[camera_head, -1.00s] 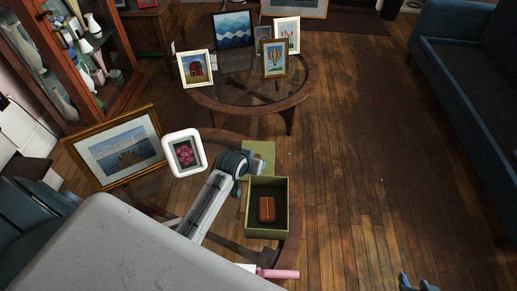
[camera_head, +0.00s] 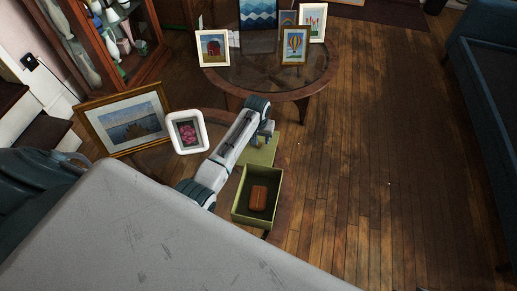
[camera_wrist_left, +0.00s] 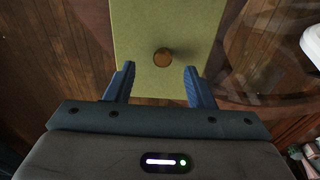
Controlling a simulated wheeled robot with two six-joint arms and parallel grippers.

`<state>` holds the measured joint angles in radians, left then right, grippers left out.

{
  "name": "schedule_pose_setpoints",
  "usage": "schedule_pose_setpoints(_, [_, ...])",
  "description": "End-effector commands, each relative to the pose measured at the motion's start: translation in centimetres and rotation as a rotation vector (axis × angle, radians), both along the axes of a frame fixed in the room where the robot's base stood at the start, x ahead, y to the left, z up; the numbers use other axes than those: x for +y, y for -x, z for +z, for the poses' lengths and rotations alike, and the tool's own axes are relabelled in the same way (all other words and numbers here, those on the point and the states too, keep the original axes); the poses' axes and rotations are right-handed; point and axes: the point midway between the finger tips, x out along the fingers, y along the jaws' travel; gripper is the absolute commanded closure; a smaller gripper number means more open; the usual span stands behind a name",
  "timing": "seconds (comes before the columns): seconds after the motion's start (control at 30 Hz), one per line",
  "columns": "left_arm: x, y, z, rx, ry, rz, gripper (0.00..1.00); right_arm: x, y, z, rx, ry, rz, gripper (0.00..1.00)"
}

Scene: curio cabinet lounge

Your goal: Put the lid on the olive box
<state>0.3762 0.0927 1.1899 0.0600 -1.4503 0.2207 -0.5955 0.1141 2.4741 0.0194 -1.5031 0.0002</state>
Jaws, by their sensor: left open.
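The open olive box (camera_head: 239,209) stands on the near round table, with a small brown item (camera_head: 258,198) inside. Its flat olive lid (camera_head: 264,152) lies just behind the box, partly hidden by my left arm in the head view. In the left wrist view the lid (camera_wrist_left: 190,25) has a round brown knob (camera_wrist_left: 163,57). My left gripper (camera_head: 263,137) is over the lid. In the left wrist view its open fingers (camera_wrist_left: 160,80) point at the lid, with the knob ahead, roughly midway between them, not gripped. My right gripper is out of view.
A white-framed flower picture (camera_head: 187,132) and a gold-framed landscape (camera_head: 127,118) stand left of my left arm. A second round table (camera_head: 270,82) behind holds several framed pictures. Wooden floor (camera_head: 370,170) is clear on the right, beside a blue sofa (camera_head: 490,90).

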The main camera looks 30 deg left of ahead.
Motion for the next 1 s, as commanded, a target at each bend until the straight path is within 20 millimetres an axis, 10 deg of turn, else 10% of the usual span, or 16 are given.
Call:
schedule_pose_setpoints(0.3, [0.6, -0.8, -4.3, 0.001, -0.001, 0.000, 0.51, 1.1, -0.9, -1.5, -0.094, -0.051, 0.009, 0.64])
schedule_pose_setpoints(0.6, [0.6, -0.9, -4.7, -0.001, 0.000, 0.000, 0.51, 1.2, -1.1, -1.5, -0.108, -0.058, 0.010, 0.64])
schedule_pose_setpoints(0.83, [0.6, -0.9, -4.7, -0.001, 0.000, 0.000, 0.96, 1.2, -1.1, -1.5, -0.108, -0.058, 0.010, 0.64])
schedule_pose_setpoints(1.0, [0.6, -0.9, -4.7, -0.001, 0.000, 0.000, 1.00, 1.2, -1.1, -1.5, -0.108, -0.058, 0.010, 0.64])
